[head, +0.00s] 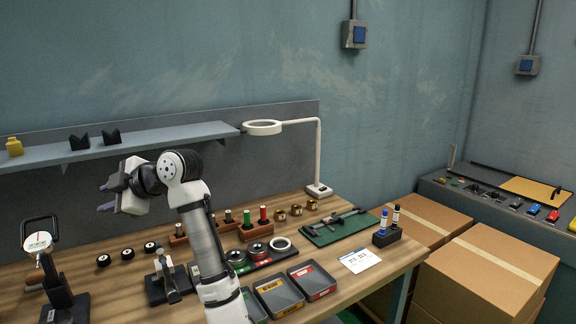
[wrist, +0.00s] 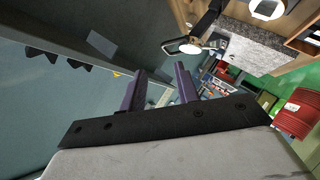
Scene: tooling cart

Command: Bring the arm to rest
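My arm rises from the front of the workbench (head: 330,275) and bends at the elbow to the left. My gripper (head: 103,197) is raised above the bench's left part, in front of the grey back panel and just below the shelf. It points left in the head view. In the wrist view, my gripper's two purple fingers (wrist: 161,90) stand apart with nothing between them. It touches nothing that I can see.
The shelf (head: 180,138) is close to my gripper. A gauge stand (head: 50,265) stands at the left. Trays (head: 313,280), spools, a green mat (head: 335,228) and a lamp (head: 318,160) are to the right. Cardboard boxes (head: 485,268) stand beyond the bench.

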